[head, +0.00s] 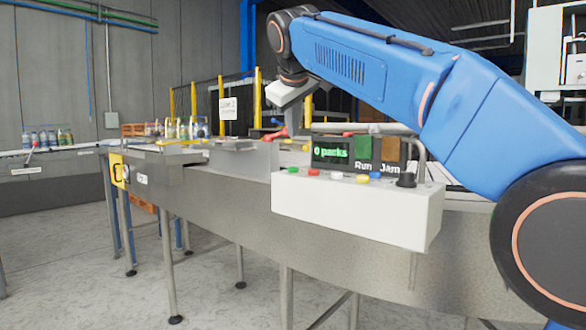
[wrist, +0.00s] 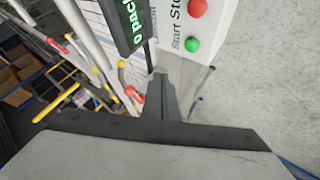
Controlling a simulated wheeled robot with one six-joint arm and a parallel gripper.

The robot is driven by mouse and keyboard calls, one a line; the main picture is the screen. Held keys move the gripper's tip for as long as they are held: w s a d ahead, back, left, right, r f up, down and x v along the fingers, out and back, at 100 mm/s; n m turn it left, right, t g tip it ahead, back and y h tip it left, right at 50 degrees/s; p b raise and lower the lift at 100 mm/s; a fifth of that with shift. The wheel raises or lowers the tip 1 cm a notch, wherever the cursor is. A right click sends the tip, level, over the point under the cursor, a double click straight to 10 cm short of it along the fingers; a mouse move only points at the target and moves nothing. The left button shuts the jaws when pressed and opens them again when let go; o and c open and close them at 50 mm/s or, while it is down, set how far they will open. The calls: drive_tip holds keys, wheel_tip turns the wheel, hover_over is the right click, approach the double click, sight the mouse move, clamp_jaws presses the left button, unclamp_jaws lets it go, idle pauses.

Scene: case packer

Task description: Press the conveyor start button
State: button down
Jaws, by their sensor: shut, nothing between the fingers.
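The conveyor start button is the green button (head: 292,170) at the left end of the white control box (head: 350,212). In the wrist view the green button (wrist: 192,44) sits beside the printed word Start. My gripper (head: 292,130) points down, above and behind the left end of the box. In the wrist view my gripper (wrist: 160,76) is shut and empty. Its fingertips appear below and left of the green button in that picture, apart from it. The display (head: 331,152) reads 0 packs.
A red button (head: 313,172), labelled Stop in the wrist view, is beside the green one. White, yellow and black controls follow to the right. Run and Jam panels (head: 376,150) stand behind. A red-ended handle (head: 275,134) is close to my fingers. The floor in front is clear.

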sight(293, 168)
drive_tip(key=shift+f, duration=3.2)
drive_tip(key=shift+f, duration=0.25)
drive_tip(key=shift+f, duration=0.15)
drive_tip(key=shift+f, duration=0.55)
idle(0.3)
drive_tip(key=shift+r, duration=3.45)
